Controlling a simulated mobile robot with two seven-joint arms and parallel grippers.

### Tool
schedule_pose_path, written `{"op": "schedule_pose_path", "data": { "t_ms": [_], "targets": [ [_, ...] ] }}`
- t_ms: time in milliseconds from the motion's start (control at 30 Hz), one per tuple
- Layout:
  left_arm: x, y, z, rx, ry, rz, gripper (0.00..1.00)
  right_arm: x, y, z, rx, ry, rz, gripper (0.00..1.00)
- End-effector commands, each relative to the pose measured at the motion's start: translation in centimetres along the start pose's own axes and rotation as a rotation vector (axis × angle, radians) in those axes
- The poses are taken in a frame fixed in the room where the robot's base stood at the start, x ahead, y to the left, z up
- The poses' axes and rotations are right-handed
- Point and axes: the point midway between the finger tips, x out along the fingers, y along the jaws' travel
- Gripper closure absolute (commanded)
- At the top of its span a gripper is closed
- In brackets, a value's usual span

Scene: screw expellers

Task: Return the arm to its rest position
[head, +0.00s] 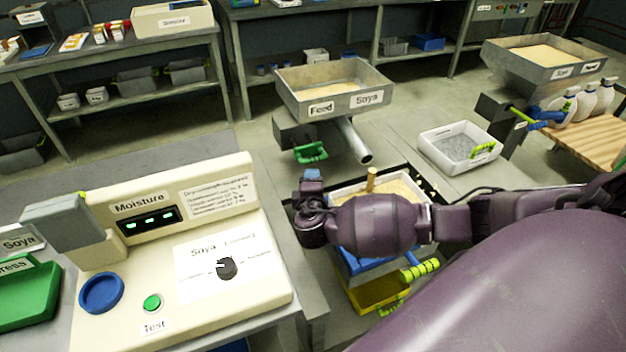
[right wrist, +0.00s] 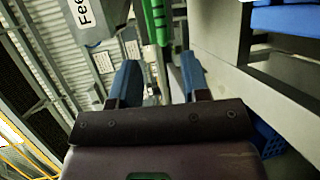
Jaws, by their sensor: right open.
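My purple right arm (head: 375,222) comes in from the right and crosses the middle of the head view, above a tray of tan grain (head: 400,188). My right gripper (head: 312,176) is at its left end, where a blue fingertip shows. In the right wrist view my right gripper (right wrist: 158,82) has its two blue fingers spread, with nothing held between them. A green handle (right wrist: 155,22) shows beyond the fingers, and I cannot tell how far off it is. My left gripper is not in view.
The moisture tester (head: 180,245) stands at left, close to my right gripper. The Feed Soya hopper (head: 335,88) with a metal spout (head: 355,142) stands behind. A yellow bin (head: 378,292) is below my arm. A white crate (head: 458,148) is at right.

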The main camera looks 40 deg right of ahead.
Motion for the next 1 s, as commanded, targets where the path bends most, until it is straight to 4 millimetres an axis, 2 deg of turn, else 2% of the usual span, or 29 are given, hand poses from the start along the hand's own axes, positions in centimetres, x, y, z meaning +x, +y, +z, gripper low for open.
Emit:
{"op": "schedule_pose_path", "data": {
  "t_ms": [400,533,667,800,1000],
  "targets": [
    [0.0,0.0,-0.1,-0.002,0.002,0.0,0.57,0.0,-0.1,0.0,0.002,0.0,-0.003,0.58],
    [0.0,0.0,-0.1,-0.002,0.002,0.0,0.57,-1.5,-1.4,-0.1,0.035,-0.003,-0.059,0.58],
    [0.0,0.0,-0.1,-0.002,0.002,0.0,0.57,-5.5,-4.3,-0.1,0.127,-0.018,-0.21,0.58],
    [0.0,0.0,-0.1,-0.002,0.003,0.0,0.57,-10.9,-7.2,0.5,0.262,-0.059,-0.42,0.58],
    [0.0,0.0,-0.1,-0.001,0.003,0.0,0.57,-17.9,-9.4,2.5,0.458,-0.14,-0.691,0.58]
  ]
}}
